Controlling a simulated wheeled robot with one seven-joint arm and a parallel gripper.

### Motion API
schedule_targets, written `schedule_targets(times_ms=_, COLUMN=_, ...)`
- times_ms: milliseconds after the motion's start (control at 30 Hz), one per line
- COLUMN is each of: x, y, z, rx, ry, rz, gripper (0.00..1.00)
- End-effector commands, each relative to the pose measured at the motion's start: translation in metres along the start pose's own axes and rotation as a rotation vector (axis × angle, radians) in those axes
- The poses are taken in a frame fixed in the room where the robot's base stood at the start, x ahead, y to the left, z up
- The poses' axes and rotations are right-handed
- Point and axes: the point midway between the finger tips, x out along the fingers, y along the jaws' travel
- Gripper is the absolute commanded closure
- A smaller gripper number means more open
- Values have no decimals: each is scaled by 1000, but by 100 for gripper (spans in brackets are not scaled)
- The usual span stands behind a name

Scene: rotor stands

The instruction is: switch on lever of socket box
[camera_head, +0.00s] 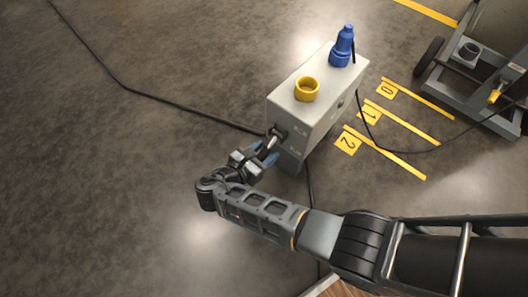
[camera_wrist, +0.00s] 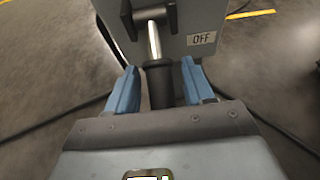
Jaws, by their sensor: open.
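The socket box (camera_head: 312,95) is a light grey box standing on the floor, with a yellow ring socket (camera_head: 306,89) and a blue plug (camera_head: 342,48) on top. Its lever (camera_wrist: 155,75), a metal rod with a black handle, sticks out from the box front; an "OFF" label (camera_wrist: 202,39) is beside it in the wrist view. My gripper (camera_wrist: 158,82) is open, with one blue finger on each side of the black handle and gaps showing between them. In the head view my gripper (camera_head: 262,153) is at the box's front face, and partly covers the lever.
Black cables run over the floor around the box. Yellow floor strips marked 0, 1 and 2 (camera_head: 370,115) lie to its right. A grey wheeled stand (camera_head: 470,85) is at the upper right. The floor to the left is clear except for a cable.

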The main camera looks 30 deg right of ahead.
Motion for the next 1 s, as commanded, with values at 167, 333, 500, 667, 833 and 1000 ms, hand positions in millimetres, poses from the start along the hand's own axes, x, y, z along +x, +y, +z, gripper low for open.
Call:
schedule_targets(times_ms=167, x=0, y=0, z=0, rx=0, ry=0, rz=0, gripper=60)
schedule_targets(times_ms=333, x=0, y=0, z=0, rx=0, ry=0, rz=0, gripper=76)
schedule_targets(times_ms=500, x=0, y=0, z=0, rx=0, ry=0, rz=0, gripper=92)
schedule_targets(times_ms=667, x=0, y=0, z=0, rx=0, ry=0, rz=0, gripper=100)
schedule_targets(times_ms=833, x=0, y=0, z=0, rx=0, ry=0, rz=0, gripper=100)
schedule_targets(times_ms=1000, x=-1, y=0, z=1, rx=0, ry=7, rz=0, gripper=100)
